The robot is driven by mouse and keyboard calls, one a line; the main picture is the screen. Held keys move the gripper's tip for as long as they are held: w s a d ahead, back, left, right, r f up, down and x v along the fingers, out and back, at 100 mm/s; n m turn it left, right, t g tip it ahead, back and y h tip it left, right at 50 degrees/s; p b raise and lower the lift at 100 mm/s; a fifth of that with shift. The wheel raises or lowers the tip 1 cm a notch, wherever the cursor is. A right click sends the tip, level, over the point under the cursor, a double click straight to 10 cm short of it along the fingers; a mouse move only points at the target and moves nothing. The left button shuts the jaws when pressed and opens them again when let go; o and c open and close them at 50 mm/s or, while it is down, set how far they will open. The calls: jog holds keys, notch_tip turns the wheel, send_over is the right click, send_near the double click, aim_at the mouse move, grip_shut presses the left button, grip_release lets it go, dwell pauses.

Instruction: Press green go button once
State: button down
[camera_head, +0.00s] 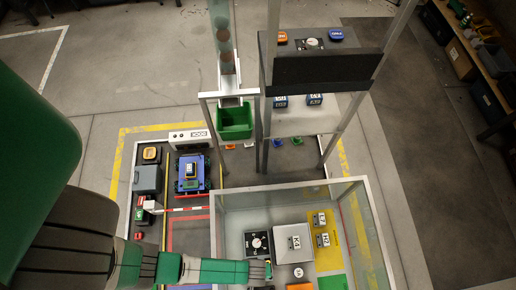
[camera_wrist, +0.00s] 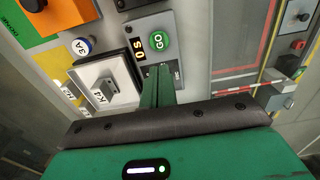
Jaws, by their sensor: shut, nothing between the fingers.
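The green GO button (camera_wrist: 159,41) is a round button on a dark grey box, clear in the wrist view. A small display (camera_wrist: 138,50) with yellow characters sits beside it. My gripper (camera_wrist: 160,73) is shut and empty, its green fingers pointing toward the lower part of the box. The fingertips show just below the button in the wrist view and do not cover it; their height above the box is hard to judge. In the head view my gripper (camera_head: 268,270) is over the panel's lower left, and the button cannot be made out clearly there.
Clear walls (camera_head: 363,235) surround this panel. A red-and-white barrier (camera_head: 185,209) and a green bin (camera_head: 236,120) stand further off.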

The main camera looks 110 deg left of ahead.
notch_tip(320, 180, down, 14)
jog(key=b, duration=0.8)
jog(key=shift+w+r, duration=0.1)
